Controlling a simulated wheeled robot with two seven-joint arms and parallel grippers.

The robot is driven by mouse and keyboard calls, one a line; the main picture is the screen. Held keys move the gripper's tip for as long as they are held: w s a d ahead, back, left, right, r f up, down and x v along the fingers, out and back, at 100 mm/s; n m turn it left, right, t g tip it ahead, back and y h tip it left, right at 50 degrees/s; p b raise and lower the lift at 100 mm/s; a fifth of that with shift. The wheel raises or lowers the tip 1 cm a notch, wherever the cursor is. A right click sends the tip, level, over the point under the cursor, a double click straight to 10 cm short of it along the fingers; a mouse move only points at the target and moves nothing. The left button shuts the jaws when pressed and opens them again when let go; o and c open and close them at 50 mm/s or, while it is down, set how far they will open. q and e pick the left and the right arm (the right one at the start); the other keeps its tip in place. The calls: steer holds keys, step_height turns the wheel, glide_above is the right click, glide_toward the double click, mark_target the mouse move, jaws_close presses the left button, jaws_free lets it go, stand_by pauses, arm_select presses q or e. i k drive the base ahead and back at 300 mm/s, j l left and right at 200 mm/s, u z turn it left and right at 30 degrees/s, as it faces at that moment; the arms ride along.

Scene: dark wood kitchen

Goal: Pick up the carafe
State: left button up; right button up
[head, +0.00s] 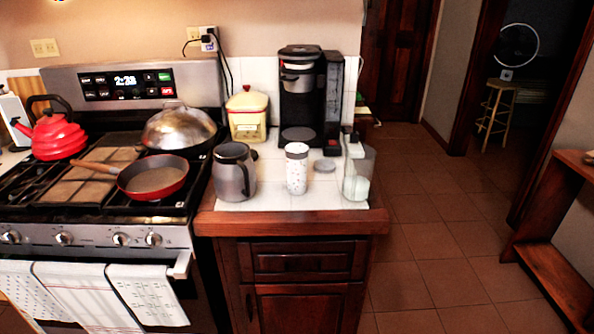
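A grey metal carafe (235,178) with a black rim and a dark handle stands upright on the white tiled counter (270,199), near its left front edge beside the stove. A white speckled cup (297,172) stands a little to its right, apart from it. Neither of my grippers is in the head view.
A clear container (357,178) stands at the counter's right front corner. A black coffee maker (300,95) and a cream canister (247,117) stand behind. The stove (95,235) on the left holds a red pan (153,178), a domed lid (180,127) and a red kettle (54,136).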

mark_target(234, 170)
steer(key=i+j, duration=0.1)
steer(key=j, duration=0.65)
steer(key=i+j, duration=0.1)
steer(key=j, duration=0.6)
steer(key=i+j, duration=0.1)
steer(key=j, duration=0.65)
steer(key=z, duration=1.65)
